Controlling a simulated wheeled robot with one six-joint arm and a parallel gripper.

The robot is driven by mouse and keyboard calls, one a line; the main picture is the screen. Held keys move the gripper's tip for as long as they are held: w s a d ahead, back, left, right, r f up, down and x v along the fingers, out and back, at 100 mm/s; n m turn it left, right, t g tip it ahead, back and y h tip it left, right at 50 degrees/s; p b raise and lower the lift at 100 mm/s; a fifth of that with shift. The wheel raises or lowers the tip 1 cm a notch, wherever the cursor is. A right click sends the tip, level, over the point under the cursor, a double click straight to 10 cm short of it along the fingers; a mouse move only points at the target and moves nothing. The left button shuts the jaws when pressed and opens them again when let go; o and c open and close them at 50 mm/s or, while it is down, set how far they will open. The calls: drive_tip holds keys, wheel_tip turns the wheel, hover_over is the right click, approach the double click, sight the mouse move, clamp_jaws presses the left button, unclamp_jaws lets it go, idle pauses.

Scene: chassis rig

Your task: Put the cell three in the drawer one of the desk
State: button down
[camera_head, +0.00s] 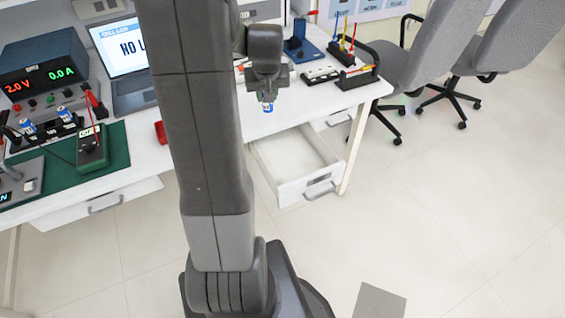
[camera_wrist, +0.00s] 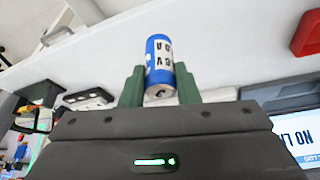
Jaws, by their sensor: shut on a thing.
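My gripper (camera_head: 267,96) points down above the front edge of the white desk (camera_head: 143,150). It is shut on a blue and white cell (camera_head: 268,107), whose lower end shows under the fingers. In the wrist view, the green fingers of my gripper (camera_wrist: 160,88) stand on either side of the cell (camera_wrist: 159,60). An open white drawer (camera_head: 306,189) sticks out from the right part of the desk and looks empty. The cell is over the desk side of this drawer, higher than its rim; whether it is directly over the opening I cannot tell.
Two similar cells (camera_head: 29,127) stand in a black holder at the left. A green mat (camera_head: 119,155), multimeter (camera_head: 93,150), laptop (camera_head: 126,62) and red tray (camera_head: 161,134) are on the desk. Black racks (camera_head: 357,77) stand at its right end. Office chairs (camera_head: 400,68) are beyond.

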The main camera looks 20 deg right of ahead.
drive_tip(key=s+d+b, duration=0.3)
drive_tip(key=s+d, duration=0.1)
drive_tip(key=b, duration=0.3)
hover_over(288, 157)
drive_tip(key=shift+m, duration=0.3)
wheel_tip(288, 157, down, 18)
drive_tip(key=shift+f, duration=0.1)
drive_tip(key=shift+f, duration=0.15)
drive_tip(key=c, duration=1.1)
unclamp_jaws()
